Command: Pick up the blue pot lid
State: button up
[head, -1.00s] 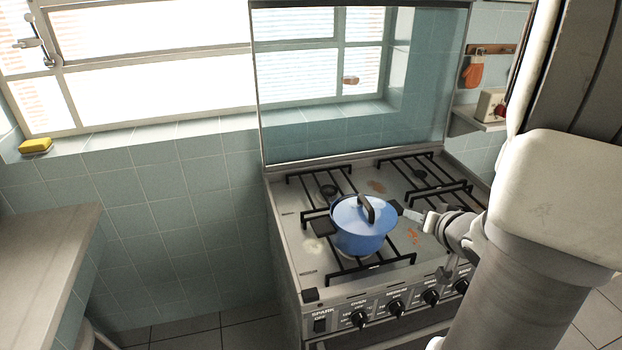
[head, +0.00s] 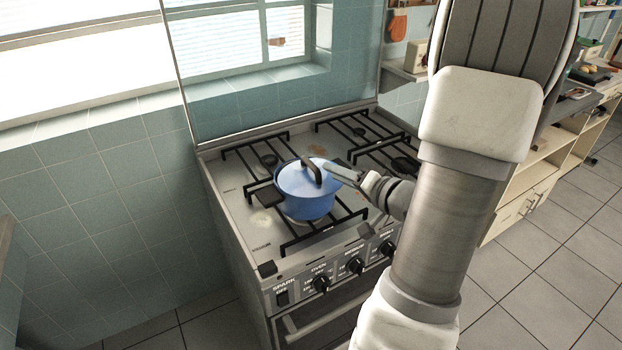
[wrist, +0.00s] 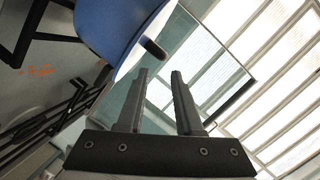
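The blue pot lid (head: 294,180) sits on the blue pot (head: 306,207), with a dark arched handle (head: 311,170) standing up from its top. The pot stands on a burner grate of the stove. My gripper (head: 333,172) is just to the right of the lid handle in the head view. In the wrist view my gripper (wrist: 160,85) is open, with nothing between its two fingers. I cannot tell whether a finger touches the lid.
The stove (head: 240,205) has black grates and a raised glass cover (head: 280,60) behind the pot. Control knobs line the stove's front. A shelf unit (head: 530,190) stands at the right.

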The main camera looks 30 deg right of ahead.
aim_at(311, 162)
jog(key=x, duration=0.3)
jog(key=shift+a+b+x, duration=0.15)
jog(key=shift+b+x, duration=0.2)
jog(key=shift+x, duration=1)
jog(key=shift+a+b+x, duration=0.15)
jog(key=shift+b+x, duration=0.2)
jog(key=shift+x, duration=1)
grip_shut()
